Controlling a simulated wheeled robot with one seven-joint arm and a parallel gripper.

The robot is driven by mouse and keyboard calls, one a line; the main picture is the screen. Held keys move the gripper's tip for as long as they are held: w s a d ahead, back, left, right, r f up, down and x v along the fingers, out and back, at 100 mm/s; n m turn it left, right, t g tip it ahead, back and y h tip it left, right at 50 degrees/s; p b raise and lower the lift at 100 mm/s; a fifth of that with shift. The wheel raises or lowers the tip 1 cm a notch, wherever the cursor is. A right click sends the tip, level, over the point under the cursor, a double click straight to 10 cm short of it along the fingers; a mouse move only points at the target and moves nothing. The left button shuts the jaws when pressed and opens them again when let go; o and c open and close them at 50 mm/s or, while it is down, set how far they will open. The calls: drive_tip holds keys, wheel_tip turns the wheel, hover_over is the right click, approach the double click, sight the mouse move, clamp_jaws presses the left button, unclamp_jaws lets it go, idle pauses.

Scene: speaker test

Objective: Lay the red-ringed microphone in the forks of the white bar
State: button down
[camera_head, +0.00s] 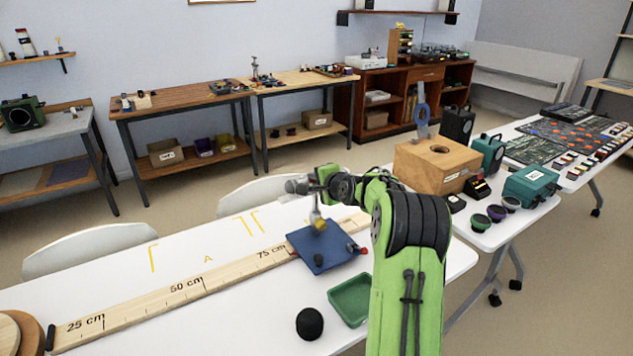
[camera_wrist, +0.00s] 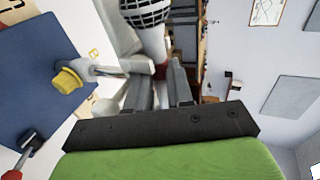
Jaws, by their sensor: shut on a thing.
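My gripper (camera_head: 318,182) is above the white table, near the far edge of a blue mat (camera_head: 311,238). In the wrist view its fingers (camera_wrist: 165,88) are shut on the red-ringed microphone (camera_wrist: 154,42). The microphone has a silver mesh head and a pale body, with the red ring close to the fingertips. In the head view its grey head (camera_head: 297,186) points left, clear of the table. A grey shaft with a yellow end (camera_wrist: 70,80) shows beside it, above the blue mat.
A small red-ended object (camera_head: 356,248) lies at the mat's right edge. A long wooden ruler (camera_head: 180,296) runs leftward. A wooden box (camera_head: 437,165) stands on the right table. The white table's left part is mostly clear.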

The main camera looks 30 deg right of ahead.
drive_tip(key=c, duration=1)
unclamp_jaws()
drive_tip(key=shift+o, duration=0.4)
drive_tip(key=shift+a+f, duration=0.1)
drive_tip(key=shift+f, duration=0.05)
drive_tip(key=shift+f, duration=0.1)
drive_tip(key=shift+s, duration=0.15)
drive_tip(key=p+v, duration=0.2)
drive_tip(key=v, duration=1.3)
drive_tip(key=shift+s+r, duration=0.2)
drive_tip(key=shift+r, duration=0.25)
drive_tip(key=shift+a, duration=0.1)
